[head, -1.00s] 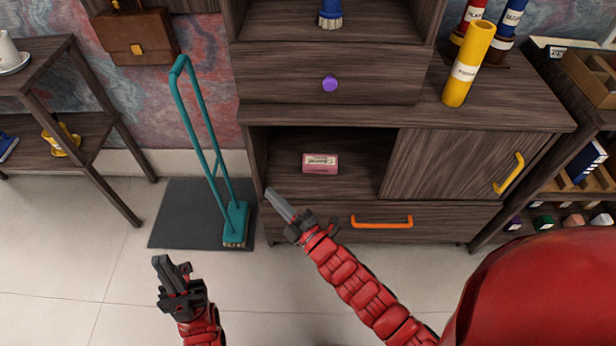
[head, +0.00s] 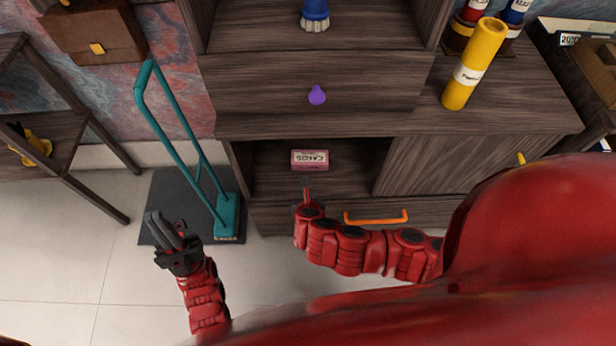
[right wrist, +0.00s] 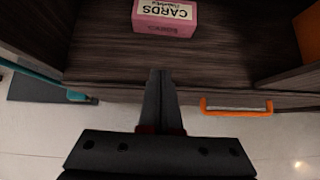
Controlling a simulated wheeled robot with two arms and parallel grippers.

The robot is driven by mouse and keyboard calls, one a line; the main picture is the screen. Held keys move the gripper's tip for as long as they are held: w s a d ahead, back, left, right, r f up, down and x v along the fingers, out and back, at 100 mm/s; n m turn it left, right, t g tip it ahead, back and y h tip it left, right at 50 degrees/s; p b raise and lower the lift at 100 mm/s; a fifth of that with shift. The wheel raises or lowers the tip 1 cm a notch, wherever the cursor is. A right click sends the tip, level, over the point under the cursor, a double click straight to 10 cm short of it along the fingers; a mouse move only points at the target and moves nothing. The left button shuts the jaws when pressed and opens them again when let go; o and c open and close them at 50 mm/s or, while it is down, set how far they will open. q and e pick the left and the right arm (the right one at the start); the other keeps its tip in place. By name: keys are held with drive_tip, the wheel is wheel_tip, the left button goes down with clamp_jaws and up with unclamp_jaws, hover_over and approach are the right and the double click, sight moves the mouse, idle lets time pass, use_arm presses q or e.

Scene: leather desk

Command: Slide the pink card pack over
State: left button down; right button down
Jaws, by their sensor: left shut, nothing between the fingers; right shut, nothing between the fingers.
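The pink card pack (head: 309,159) lies flat in the open left compartment of the cabinet, its "CARDS" label facing up. It also shows at the top of the right wrist view (right wrist: 165,17), straight ahead of the fingers. My right gripper (head: 307,192) is at the front edge of the compartment, just in front of the pack and apart from it. In the right wrist view its fingers (right wrist: 160,75) are together and empty. My left gripper (head: 160,226) is shut and empty, over the floor left of the cabinet.
The compartment floor (right wrist: 225,57) around the pack is bare. A sliding door (head: 440,166) covers the right half. An orange handle (head: 376,217) is on the drawer below. A purple knob (head: 317,95) is on the drawer above. A teal push-handle tool (head: 228,215) stands left on a dark mat.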

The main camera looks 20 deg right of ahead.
sight(308, 171)
drive_tip(key=b+x, duration=0.2)
drive_tip(key=x, duration=0.6)
drive_tip(key=shift+f, duration=0.3)
drive_tip(key=w, duration=0.1)
drive_tip(key=w+d, duration=0.1)
drive_tip(key=w, duration=0.1)
drive_tip(key=shift+w, duration=0.2)
drive_tip(key=shift+w+d, duration=0.15)
drive_tip(key=shift+w, duration=0.3)
